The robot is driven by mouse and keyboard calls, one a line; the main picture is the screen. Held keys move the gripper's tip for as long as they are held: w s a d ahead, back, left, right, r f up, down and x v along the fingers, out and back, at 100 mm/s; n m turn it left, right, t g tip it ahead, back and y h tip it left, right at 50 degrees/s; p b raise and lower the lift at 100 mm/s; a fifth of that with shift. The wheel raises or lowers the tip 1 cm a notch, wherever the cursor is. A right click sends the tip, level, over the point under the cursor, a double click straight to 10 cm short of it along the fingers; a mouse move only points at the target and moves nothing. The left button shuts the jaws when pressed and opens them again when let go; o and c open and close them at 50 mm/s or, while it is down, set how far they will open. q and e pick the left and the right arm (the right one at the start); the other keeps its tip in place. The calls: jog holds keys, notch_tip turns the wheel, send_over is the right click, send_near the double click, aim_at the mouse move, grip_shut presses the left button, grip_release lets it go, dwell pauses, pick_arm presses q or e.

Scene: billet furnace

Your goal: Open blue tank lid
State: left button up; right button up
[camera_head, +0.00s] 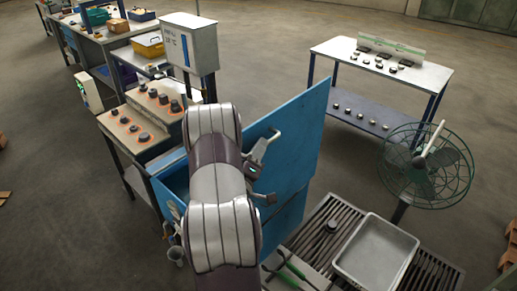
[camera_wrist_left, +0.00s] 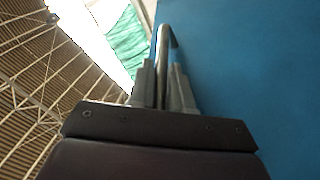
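The blue tank (camera_head: 172,186) is mostly hidden behind my left arm in the head view. Its lid (camera_head: 300,130) is a large flat blue panel that stands steeply raised, to the right of my arm. The lid also fills the right side of the left wrist view (camera_wrist_left: 250,80). My left gripper (camera_head: 262,158) is at the lid's near face. In the left wrist view its two fingers (camera_wrist_left: 164,88) lie on either side of the lid's grey handle bar (camera_wrist_left: 164,50) and look closed on it. My right gripper is not in view.
A control desk with knobs (camera_head: 150,112) and a grey box (camera_head: 190,42) stand left of the tank. A metal tray (camera_head: 375,250) lies on a slatted surface at the lower right. A green fan (camera_head: 428,165) and a shelf table (camera_head: 380,70) stand at the right.

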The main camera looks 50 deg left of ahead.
pick_arm(q)
grip_shut()
jog(key=shift+a, duration=0.25)
jog(key=s+a+n+g, duration=0.1)
jog(key=a+n, duration=0.3)
jog(key=a, duration=0.9)
jog(key=shift+s+a+f, duration=0.3)
jog(key=shift+a+f, duration=0.05)
jog(key=shift+f, duration=0.05)
